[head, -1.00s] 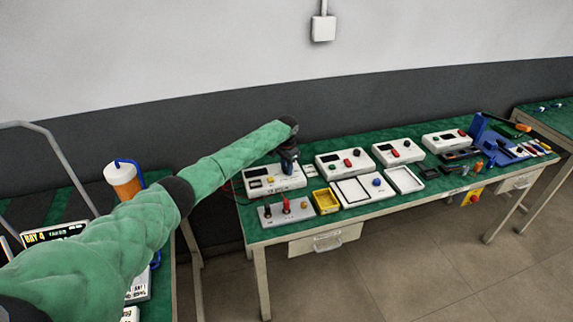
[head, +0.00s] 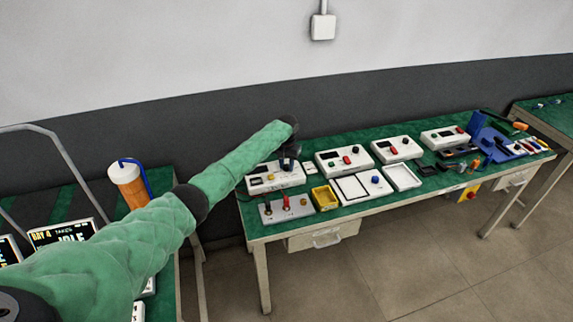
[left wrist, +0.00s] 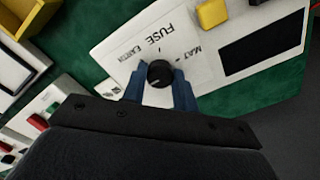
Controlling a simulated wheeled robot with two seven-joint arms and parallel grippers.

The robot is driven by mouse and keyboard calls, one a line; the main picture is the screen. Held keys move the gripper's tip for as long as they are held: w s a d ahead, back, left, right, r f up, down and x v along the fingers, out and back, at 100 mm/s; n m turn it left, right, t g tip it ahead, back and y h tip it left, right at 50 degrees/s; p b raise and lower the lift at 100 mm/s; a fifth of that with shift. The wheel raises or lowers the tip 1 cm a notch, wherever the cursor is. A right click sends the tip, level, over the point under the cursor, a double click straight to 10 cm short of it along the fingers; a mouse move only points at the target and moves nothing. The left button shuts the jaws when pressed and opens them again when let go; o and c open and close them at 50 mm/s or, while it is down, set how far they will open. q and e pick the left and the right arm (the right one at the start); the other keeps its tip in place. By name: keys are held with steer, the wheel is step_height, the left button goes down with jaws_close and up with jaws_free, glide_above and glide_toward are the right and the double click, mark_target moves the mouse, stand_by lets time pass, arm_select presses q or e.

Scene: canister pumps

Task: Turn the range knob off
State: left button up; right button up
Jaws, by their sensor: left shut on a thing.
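The black knob (left wrist: 159,73) sits on a white panel (left wrist: 140,42) printed FUSE, EARTH and MAT, seen in the left wrist view. My left gripper (left wrist: 160,88) has its blue fingers on either side of the knob and is shut on it. In the head view my left gripper (head: 287,164) is at the right part of the white instrument box (head: 262,187) at the table's left end, and the knob is hidden behind it. I cannot read the knob's exact setting. My right gripper is not in view.
A yellow button (left wrist: 212,13) and a dark display (left wrist: 262,45) are on the same panel. In the head view, a panel with a red knob (head: 285,203), a yellow tray (head: 324,208) and a white tray (head: 419,183) lie in front. Other boxes stand to the right.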

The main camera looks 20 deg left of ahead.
mark_target(287, 165)
arm_select(q)
steer(key=shift+r, duration=0.15)
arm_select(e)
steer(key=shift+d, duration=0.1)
arm_select(q)
steer(key=o, duration=1)
steer(key=shift+r+b, duration=0.35)
steer(key=shift+r, duration=0.05)
step_height(287, 165, up, 6)
steer(key=shift+f+b, duration=0.1)
steer(key=shift+b, duration=0.95)
steer(key=shift+r, duration=0.55)
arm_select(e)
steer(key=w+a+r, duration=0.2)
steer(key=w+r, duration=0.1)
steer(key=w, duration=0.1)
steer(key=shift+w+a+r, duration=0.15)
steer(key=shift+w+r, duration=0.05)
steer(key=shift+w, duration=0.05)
